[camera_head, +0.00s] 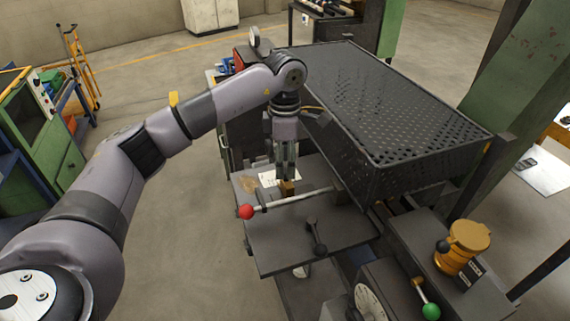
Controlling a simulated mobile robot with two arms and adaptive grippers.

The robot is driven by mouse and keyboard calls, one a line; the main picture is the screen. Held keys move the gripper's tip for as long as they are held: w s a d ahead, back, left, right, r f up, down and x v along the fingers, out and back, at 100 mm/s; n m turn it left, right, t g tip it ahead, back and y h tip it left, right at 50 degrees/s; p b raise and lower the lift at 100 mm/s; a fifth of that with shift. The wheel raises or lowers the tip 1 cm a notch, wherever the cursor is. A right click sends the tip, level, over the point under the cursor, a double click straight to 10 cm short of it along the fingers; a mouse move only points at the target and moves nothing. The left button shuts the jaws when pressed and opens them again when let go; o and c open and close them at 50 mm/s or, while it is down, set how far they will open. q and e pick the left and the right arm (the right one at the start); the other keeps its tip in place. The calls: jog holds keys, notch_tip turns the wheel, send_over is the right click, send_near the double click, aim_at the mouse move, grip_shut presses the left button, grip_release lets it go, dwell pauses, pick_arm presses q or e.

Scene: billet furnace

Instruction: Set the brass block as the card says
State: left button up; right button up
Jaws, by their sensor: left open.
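A small brass-coloured block (288,188) stands on the grey bench top beside the perforated guard, partly hidden by my gripper. My left gripper (287,177) points straight down just over it, with the fingers open. I cannot tell whether the fingertips reach down around the block or stop above it. A white card (267,178) lies flat just left of the gripper; its writing is too small to read. My right gripper is not in view.
A lever with a red ball (246,212) runs across in front of the block. A black handle (316,238) sits on the nearer plate. The large perforated guard (390,110) stands close right. A dial (370,304), a green-ball lever (430,311) and an amber lamp-like cylinder (463,247) are lower right.

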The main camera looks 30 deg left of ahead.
aim_at(285, 170)
pick_arm(q)
notch_tip(285, 170, up, 10)
jog(key=shift+r, duration=0.25)
jog(key=shift+f, duration=0.1)
dwell(0.5)
